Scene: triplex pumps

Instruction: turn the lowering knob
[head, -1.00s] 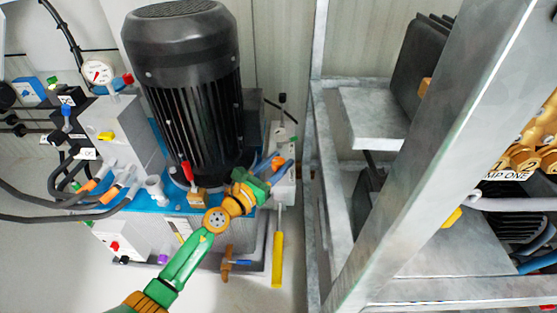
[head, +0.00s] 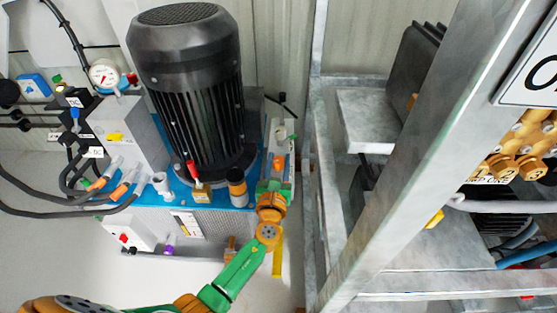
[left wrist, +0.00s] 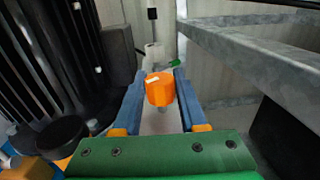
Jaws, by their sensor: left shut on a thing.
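An orange knob (left wrist: 159,90) with a white mark sits between the two blue fingers of my left gripper (left wrist: 159,78) in the left wrist view. The fingers are closed on its sides. In the head view the orange knob (head: 279,162) shows at the right end of the pump unit, on a pale block (head: 287,131). My left gripper (head: 277,168) reaches it from below, with the green and orange arm hiding what lies behind. My right gripper does not show.
A large black motor (head: 187,85) stands on the blue-topped unit, left of my gripper. A grey metal frame (head: 318,190) rises close on the right. A yellow lever (head: 278,262) hangs below, partly behind my arm. Hoses and a gauge (head: 104,74) are at the left.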

